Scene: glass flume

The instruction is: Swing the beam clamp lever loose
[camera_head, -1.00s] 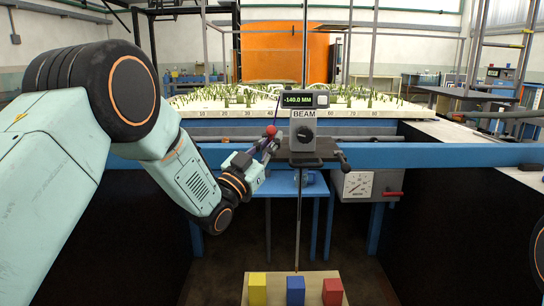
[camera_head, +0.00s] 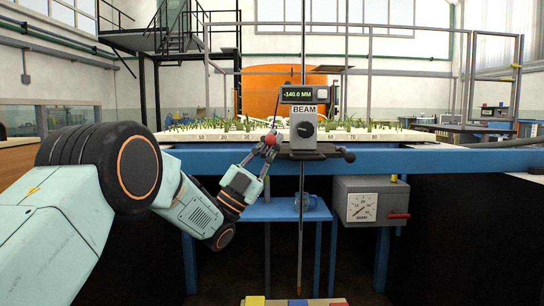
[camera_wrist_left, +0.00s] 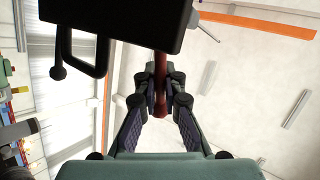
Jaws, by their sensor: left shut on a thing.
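The beam clamp (camera_head: 303,133) is a grey block with a dark knob, a "BEAM" label and a green display reading -140.0 MM. It sits on the blue cross beam (camera_head: 400,160). My left gripper (camera_head: 270,143) reaches up from the lower left to the clamp's left side. It is shut on the clamp lever, whose red end (camera_head: 271,139) shows between the fingers. In the left wrist view the dark red lever (camera_wrist_left: 160,85) stands between both fingertips (camera_wrist_left: 160,103), below a dark block. My right gripper is not in view.
A thin vertical rod (camera_head: 299,235) hangs below the clamp. A grey gauge box (camera_head: 368,203) with a red handle hangs under the beam at right. A blue stool (camera_head: 285,211) stands below. Yellow (camera_head: 255,301), blue and red blocks show at the bottom edge. Model plants fill the flume bed behind.

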